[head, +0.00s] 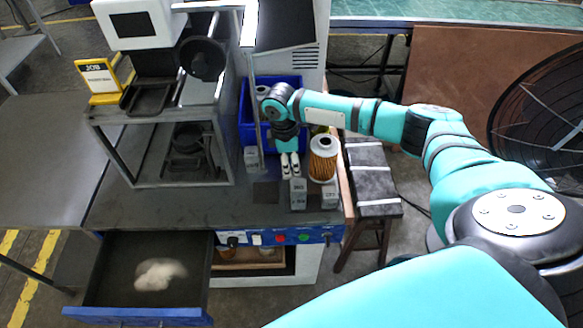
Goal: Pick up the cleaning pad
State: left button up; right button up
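A white, crumpled, soft-looking piece (160,273), which looks like the cleaning pad, lies in the open drawer (84,312) at the lower left. A flat dark square (265,193) also lies on the bench top; I cannot tell what it is. My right gripper (290,176) points down over the bench, beside the filter cartridge and well to the right of and behind the drawer. Its two pale fingers look close together, with nothing visible between them; their exact gap is too small to judge. My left gripper is not in view.
A pleated filter cartridge (323,160) stands right of my gripper. Small grey blocks (298,194) stand just in front. A blue bin (247,132) is behind, and a metal frame (217,150) with a machine stands left. The bench front between drawer and blocks is clear.

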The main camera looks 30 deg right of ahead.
aim_at(291, 163)
grip_shut()
jog(key=shift+s+a+r+b, duration=0.1)
jog(key=shift+r+b, duration=0.3)
jog(key=shift+r, duration=0.05)
notch_tip(291, 163, up, 11)
jog(key=b, duration=0.1)
jog(key=s+a+b, duration=0.1)
jog(key=s+a, duration=0.4)
jog(key=s, duration=0.3)
jog(key=s+a+b, duration=0.1)
jog(key=s+a, duration=0.4)
jog(key=s, duration=0.3)
jog(key=shift+s+f, duration=0.2)
jog(key=shift+s, duration=0.2)
jog(key=shift+a, duration=0.1)
